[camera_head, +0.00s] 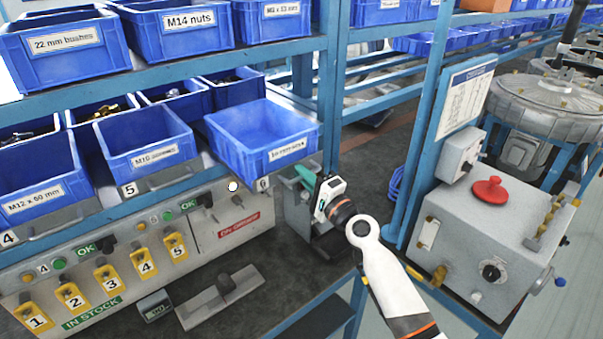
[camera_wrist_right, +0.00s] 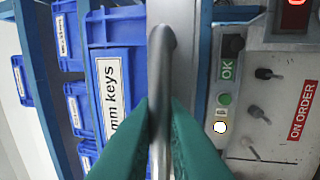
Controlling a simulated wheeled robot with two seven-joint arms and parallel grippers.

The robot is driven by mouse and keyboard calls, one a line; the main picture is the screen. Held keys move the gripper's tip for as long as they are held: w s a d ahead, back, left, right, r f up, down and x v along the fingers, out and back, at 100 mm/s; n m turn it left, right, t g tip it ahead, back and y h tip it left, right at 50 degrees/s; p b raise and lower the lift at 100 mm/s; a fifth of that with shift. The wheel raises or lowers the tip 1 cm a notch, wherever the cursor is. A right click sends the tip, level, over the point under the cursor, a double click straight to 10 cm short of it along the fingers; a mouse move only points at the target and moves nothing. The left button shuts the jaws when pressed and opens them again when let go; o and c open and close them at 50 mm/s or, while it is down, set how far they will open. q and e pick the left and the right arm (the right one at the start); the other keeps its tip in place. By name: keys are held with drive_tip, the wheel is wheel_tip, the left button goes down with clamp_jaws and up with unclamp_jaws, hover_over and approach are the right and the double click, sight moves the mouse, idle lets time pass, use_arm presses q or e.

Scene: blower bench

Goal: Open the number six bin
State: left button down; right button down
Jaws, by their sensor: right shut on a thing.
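The number six bin (camera_head: 255,150) is a blue open-topped bin, and its inside looks empty. It sits at the right end of the middle row, above a "6" plate (camera_head: 262,184). Its label shows "mm keys" in the right wrist view (camera_wrist_right: 112,85). My right gripper (camera_head: 303,172) is at the front right below this bin. Its green fingers (camera_wrist_right: 160,105) are shut on a grey bar handle (camera_wrist_right: 160,60) beside the bin front. In the head view, the arm hides most of the handle. My left gripper is not in view.
Bin five (camera_head: 130,160) and other blue bins stand to the left. Below is a grey panel (camera_head: 220,215) with numbered yellow tags, lamps and switches. A grey machine box (camera_head: 480,230) with a red knob (camera_head: 489,190) stands right. A blue upright (camera_head: 327,90) is close behind my gripper.

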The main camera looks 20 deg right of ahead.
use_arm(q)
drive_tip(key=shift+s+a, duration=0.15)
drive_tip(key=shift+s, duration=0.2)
use_arm(e)
drive_tip(key=c, duration=1.6)
unclamp_jaws()
drive_tip(key=shift+o, duration=0.2)
